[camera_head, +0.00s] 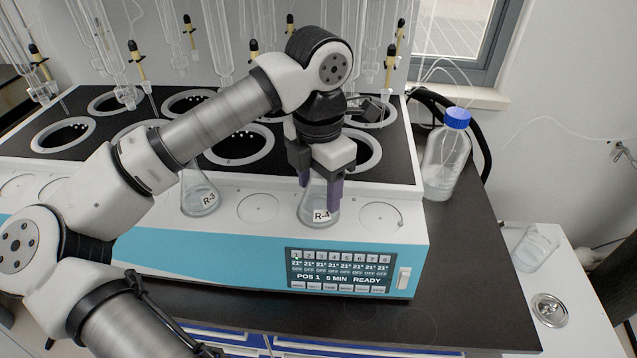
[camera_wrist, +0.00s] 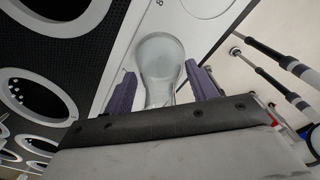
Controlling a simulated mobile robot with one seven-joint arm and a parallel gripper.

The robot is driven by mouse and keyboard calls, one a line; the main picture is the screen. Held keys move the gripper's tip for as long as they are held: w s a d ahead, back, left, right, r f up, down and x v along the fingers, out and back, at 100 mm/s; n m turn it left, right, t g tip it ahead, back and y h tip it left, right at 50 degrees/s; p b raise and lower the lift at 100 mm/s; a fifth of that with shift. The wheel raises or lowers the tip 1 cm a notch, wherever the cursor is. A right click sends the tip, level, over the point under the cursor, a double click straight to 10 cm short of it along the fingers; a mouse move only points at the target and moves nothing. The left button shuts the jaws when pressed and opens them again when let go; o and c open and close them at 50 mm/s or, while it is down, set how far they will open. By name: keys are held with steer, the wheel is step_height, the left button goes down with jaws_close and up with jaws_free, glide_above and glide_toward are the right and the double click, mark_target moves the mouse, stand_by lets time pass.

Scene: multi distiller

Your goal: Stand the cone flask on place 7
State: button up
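The cone flask (camera_head: 320,213), labelled R-4, is clear glass and appears upright on the white front ledge of the distiller, on the second place from the right end. My gripper (camera_head: 320,190) is above it, pointing down, with one purple finger on each side of its neck. In the wrist view the flask (camera_wrist: 160,65) lies between the two fingers (camera_wrist: 161,88), with a narrow gap showing on both sides of the neck. The gripper looks open. The printed number of the flask's own place is hidden; an 8 shows beyond it in the wrist view.
A second flask (camera_head: 199,196), labelled R-3, stands farther left on the ledge. Empty round places (camera_head: 258,208) and (camera_head: 380,216) flank the R-4 flask. A blue-capped bottle (camera_head: 446,155) stands right of the distiller. A beaker (camera_head: 533,248) is on the lower right surface. Glass tubes hang behind.

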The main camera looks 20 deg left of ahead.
steer(key=shift+o, duration=1)
steer(key=shift+r, duration=0.2)
step_height(320, 180, up, 12)
steer(key=shift+b, duration=0.45)
